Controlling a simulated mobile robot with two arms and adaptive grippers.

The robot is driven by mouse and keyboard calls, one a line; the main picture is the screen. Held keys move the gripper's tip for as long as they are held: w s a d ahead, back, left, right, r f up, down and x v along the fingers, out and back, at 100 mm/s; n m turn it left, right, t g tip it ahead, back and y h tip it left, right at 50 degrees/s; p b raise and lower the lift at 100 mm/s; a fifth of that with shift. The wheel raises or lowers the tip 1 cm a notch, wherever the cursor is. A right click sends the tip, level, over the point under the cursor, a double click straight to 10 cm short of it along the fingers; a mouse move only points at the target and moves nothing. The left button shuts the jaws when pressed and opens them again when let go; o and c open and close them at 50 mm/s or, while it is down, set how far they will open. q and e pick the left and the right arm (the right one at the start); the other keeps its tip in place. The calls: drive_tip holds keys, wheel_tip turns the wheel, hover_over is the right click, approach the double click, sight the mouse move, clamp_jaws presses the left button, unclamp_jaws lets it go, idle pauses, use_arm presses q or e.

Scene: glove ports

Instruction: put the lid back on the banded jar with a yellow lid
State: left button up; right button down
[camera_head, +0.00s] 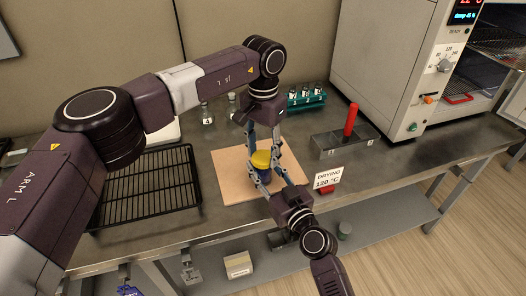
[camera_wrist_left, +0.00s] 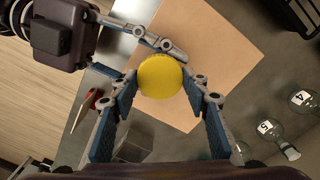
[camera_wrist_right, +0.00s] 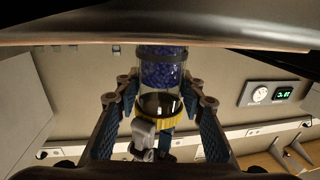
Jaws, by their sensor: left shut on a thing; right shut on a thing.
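The banded jar (camera_head: 264,176) has clear glass, dark bands and blue beads, and is over the tan board. In the right wrist view the jar (camera_wrist_right: 162,75) appears upside down between my right gripper's fingers. The yellow lid (camera_head: 261,158) is at the jar's mouth; in the left wrist view it is a round disc (camera_wrist_left: 160,76). My left gripper (camera_head: 263,150) comes from above and is shut on the lid. My right gripper (camera_head: 265,183) comes from the front and is shut on the jar. In the right wrist view the lid's rim (camera_wrist_right: 160,122) meets the jar's mouth; I cannot tell whether it is fully seated.
A black wire rack (camera_head: 150,185) lies at left on the bench. A teal rack of vials (camera_head: 306,98) stands behind. A metal block with a red handle (camera_head: 351,120) and a drying sign (camera_head: 327,178) are at right. The oven (camera_head: 390,60) stands back right.

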use_arm(q)
drive_tip(key=shift+m, duration=0.4)
drive_tip(key=o, duration=0.7)
drive_tip(key=shift+o, duration=0.2)
drive_tip(key=shift+r, duration=2.25)
drive_tip(key=shift+c, duration=0.4)
